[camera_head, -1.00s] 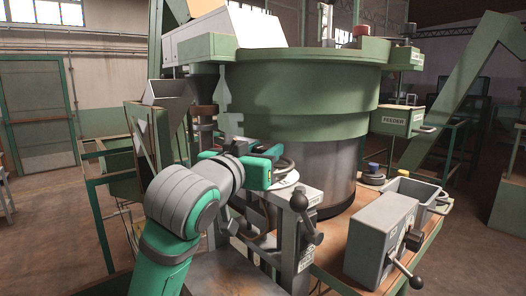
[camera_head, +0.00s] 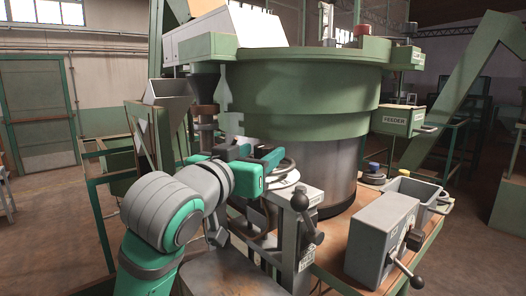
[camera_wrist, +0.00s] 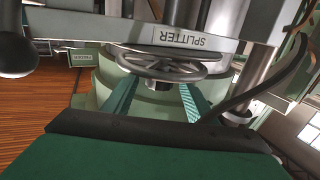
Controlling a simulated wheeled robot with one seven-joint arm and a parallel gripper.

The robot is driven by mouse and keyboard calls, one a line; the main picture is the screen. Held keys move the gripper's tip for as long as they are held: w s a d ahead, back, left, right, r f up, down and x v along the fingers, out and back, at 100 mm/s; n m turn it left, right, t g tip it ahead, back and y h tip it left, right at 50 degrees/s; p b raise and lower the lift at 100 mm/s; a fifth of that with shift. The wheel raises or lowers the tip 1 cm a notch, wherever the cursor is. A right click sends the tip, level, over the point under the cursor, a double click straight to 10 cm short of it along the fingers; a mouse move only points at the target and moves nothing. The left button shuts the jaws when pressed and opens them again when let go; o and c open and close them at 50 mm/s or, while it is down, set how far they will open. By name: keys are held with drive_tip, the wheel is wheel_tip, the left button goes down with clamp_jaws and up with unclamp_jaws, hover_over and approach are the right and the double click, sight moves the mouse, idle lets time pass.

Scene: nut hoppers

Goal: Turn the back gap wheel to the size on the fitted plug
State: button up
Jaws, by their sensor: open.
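A grey spoked handwheel (camera_wrist: 178,69) sits under a metal bar labelled SPLITTER (camera_wrist: 187,40) in the wrist view, where the lettering is upside down. I cannot tell whether it is the back or front gap wheel. My gripper (camera_wrist: 157,88) is open and empty, one teal finger toward each side of the wheel's hub, with the wheel just beyond; contact is not clear. In the head view my gripper (camera_head: 268,157) is at the splitter, left of a black-knobbed lever (camera_head: 300,201), and the wheel is largely hidden. I cannot make out the fitted plug or its size.
The green feeder bowl (camera_head: 300,90) stands right behind my gripper. A grey box with a lever (camera_head: 382,240) and a grey bin (camera_head: 413,190) are at the right. A dark cable (camera_wrist: 265,80) curves along the right of the wrist view. Open floor lies left.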

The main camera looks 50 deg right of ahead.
drive_tip(key=v, duration=0.8)
drive_tip(key=shift+d, duration=0.1)
idle(0.3)
